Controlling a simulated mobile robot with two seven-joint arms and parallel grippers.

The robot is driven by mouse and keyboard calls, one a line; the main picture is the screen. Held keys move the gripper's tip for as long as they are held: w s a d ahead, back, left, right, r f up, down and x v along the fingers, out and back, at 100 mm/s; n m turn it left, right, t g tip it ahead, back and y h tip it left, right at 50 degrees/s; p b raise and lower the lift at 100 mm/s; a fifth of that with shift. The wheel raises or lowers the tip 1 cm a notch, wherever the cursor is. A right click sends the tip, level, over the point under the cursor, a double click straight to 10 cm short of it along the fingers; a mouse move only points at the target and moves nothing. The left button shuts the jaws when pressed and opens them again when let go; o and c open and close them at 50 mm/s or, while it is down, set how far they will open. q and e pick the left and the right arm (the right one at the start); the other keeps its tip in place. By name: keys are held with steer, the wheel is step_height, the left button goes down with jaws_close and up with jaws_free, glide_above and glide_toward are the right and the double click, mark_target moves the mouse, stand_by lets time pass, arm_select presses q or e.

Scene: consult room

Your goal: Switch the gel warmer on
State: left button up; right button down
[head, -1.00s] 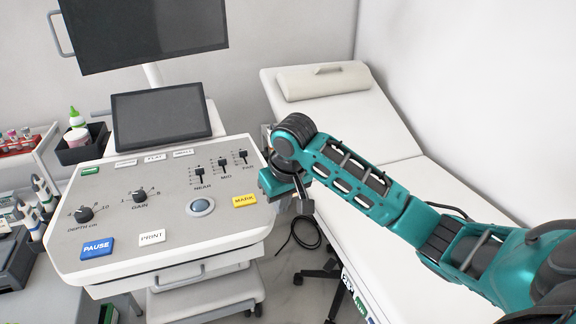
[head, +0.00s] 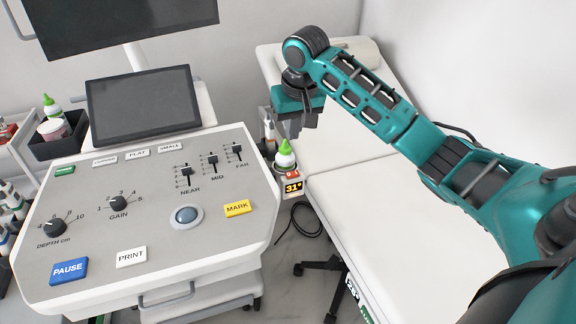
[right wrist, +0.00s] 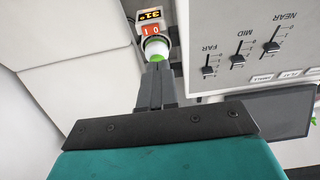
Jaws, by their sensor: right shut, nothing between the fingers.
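The gel warmer (head: 292,188) stands beside the right edge of the console, with a display reading 31° and a small red rocker switch (head: 293,174) above it. A white bottle with a green cap (head: 285,156) sits in it. In the right wrist view the switch (right wrist: 151,29), marked I and O, lies beyond the bottle (right wrist: 156,50). I cannot tell which side is pressed. My right gripper (head: 292,131) is shut and empty, above and behind the warmer in the head view. In the wrist view its fingertips (right wrist: 156,68) appear just short of the bottle. My left gripper is not in view.
The console (head: 150,205) with knobs, sliders and buttons is left of the warmer. A dark tablet screen (head: 143,103) stands behind it. The white exam couch (head: 375,220) is on the right. A black cable (head: 300,219) hangs below the warmer.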

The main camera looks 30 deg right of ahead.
mark_target(291, 173)
steer(key=x, duration=0.9)
steer(key=s+x, duration=0.1)
steer(key=x, duration=0.4)
steer(key=shift+s+a+f, duration=0.1)
steer(key=shift+a+f, duration=0.05)
steer(key=shift+a, duration=0.05)
steer(key=shift+w+f, duration=0.25)
steer(key=shift+w, duration=0.05)
steer(key=shift+s+r, duration=0.25)
steer(key=shift+s, duration=0.1)
steer(key=shift+w+d+f, duration=0.15)
steer(key=shift+d+r, duration=0.35)
steer(key=shift+d, duration=0.3)
steer(key=shift+r, duration=0.45)
steer(key=w+a+v, duration=0.1)
steer(key=a+v, duration=0.1)
steer(key=v, duration=1.1)
